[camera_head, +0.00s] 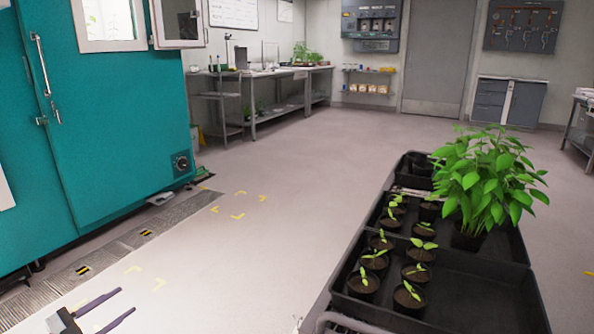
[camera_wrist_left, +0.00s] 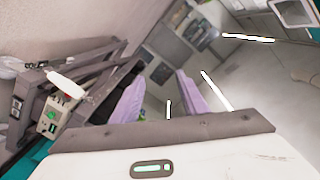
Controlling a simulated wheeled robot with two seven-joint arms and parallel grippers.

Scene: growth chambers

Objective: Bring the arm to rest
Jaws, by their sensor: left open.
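My left gripper (camera_head: 127,300) shows at the bottom left of the head view, above the pale floor. Its two thin dark fingers are apart and point to the right and away. In the left wrist view, the same gripper (camera_wrist_left: 160,82) shows two purple-grey fingers spread wide with nothing between them. Most of my left arm is outside the head view. My right gripper shows in neither view.
A teal growth chamber (camera_head: 110,130) stands at the left. A black tray (camera_head: 480,285) with several potted seedlings and a bushy plant (camera_head: 485,180) is at the right. The floor (camera_head: 255,260) between them is clear. A steel bench (camera_head: 275,105) stands at the back.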

